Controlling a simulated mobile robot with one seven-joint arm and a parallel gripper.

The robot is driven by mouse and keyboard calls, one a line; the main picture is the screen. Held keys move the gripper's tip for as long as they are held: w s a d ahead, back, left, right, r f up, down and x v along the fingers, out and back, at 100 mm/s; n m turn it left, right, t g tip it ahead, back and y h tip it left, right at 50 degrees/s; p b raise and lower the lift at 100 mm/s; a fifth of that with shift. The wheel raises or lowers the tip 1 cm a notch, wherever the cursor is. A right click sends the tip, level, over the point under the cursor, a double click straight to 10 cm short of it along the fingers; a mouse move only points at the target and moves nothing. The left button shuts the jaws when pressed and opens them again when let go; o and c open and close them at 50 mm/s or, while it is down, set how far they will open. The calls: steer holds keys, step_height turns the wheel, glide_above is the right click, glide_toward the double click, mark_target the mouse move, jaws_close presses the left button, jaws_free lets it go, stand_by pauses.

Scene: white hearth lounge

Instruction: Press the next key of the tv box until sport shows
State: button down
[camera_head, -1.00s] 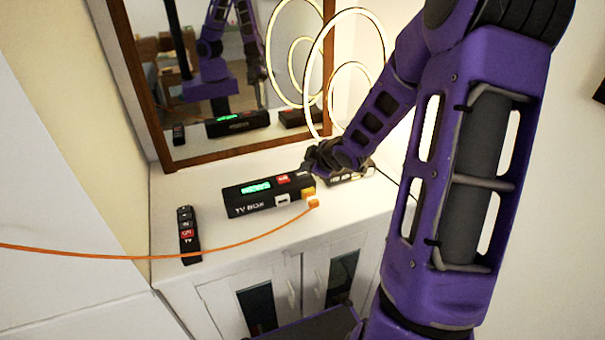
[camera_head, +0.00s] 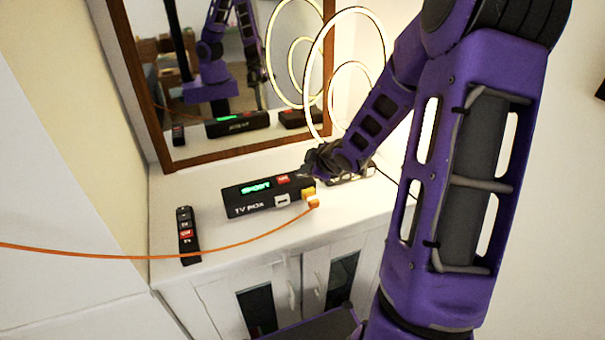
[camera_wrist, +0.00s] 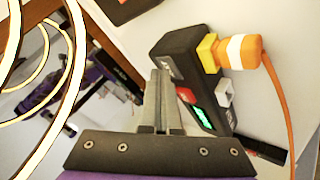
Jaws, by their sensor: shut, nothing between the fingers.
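The tv box (camera_head: 240,205) is a black box on the white cabinet, with a lit green display (camera_head: 256,187) on its top that reads SPORT. A red key (camera_head: 283,179) sits beside the display. In the wrist view the tv box (camera_wrist: 190,45) has a dark key with pale marking (camera_wrist: 168,68) beyond the red key (camera_wrist: 185,95). My gripper (camera_wrist: 160,75) is shut and empty, its tips close to that dark key; I cannot tell whether they touch it. In the head view my gripper (camera_head: 308,170) is at the box's right end, partly hiding it.
An orange plug (camera_head: 312,203) and cable (camera_head: 200,252) run from the box's front across the cabinet (camera_head: 215,270). A black remote (camera_head: 187,235) lies to the left. A framed mirror (camera_head: 240,90) and ring lamp (camera_head: 312,60) stand behind.

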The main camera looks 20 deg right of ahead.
mark_target(306, 177)
steer(key=shift+r+p, duration=0.8)
steer(key=shift+p, duration=0.1)
step_height(306, 177, up, 3)
steer(key=p, duration=0.3)
steer(key=shift+r, duration=1)
stand_by(1.0)
